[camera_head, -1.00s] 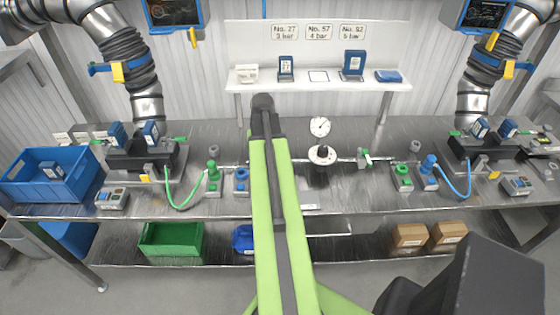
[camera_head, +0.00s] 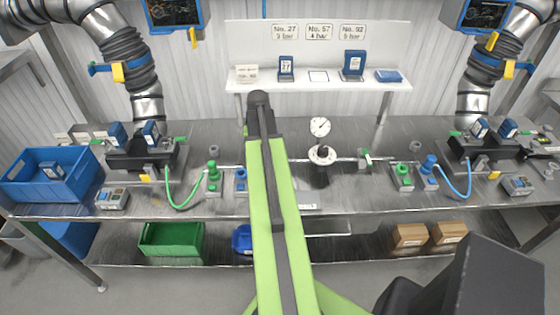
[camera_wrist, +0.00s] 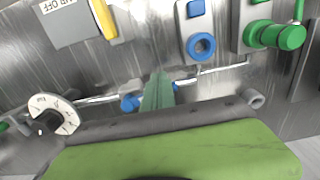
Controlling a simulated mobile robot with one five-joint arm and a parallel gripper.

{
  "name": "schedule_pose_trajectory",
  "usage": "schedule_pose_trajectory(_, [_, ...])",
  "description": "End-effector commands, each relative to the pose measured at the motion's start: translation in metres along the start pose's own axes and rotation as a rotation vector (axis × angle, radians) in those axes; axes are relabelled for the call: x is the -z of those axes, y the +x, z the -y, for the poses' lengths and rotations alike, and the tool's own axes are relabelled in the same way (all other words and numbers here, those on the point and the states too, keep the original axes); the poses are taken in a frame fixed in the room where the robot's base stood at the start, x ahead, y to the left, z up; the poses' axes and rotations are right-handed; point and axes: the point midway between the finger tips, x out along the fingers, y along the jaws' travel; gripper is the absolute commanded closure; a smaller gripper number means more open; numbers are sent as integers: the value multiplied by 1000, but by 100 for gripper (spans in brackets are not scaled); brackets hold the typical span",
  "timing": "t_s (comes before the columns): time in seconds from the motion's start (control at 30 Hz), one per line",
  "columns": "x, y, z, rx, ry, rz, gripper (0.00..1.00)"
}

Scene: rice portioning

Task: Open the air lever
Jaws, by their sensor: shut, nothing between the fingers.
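A green lever handle (camera_wrist: 158,95) stands across the metal air pipe in the wrist view, with blue fittings beside it. It lies between the round white dial (camera_wrist: 50,118) and a box with a blue ring (camera_wrist: 200,45). My arm hides this spot in the head view. A grey plate (camera_wrist: 72,25) with lettering that seems to read AIR OFF and a yellow bar lies at the upper left of the wrist view. My gripper's fingers show in neither view; I cannot see whether they touch the lever.
In the head view, a pressure gauge (camera_head: 320,127) stands on the regulator (camera_head: 322,155) right of my arm. Another green-handled valve (camera_head: 366,158) is farther right. A white shelf (camera_head: 330,86) stands behind. The bench (camera_head: 330,188) has bare metal in front of the regulator.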

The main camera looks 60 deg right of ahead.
Motion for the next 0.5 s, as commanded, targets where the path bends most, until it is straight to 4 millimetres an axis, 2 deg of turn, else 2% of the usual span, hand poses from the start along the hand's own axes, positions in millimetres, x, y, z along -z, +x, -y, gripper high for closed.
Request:
schedule_pose_trajectory(0.17, [15, 0, 6, 0, -1, -1, 100])
schedule_pose_trajectory(0.27, [14, -1, 6, 0, -1, -1, 100])
schedule_pose_trajectory(0.37, [12, -9, 6, 0, -1, -1, 100])
schedule_pose_trajectory(0.5, [9, -30, 6, 0, 0, -1, 100])
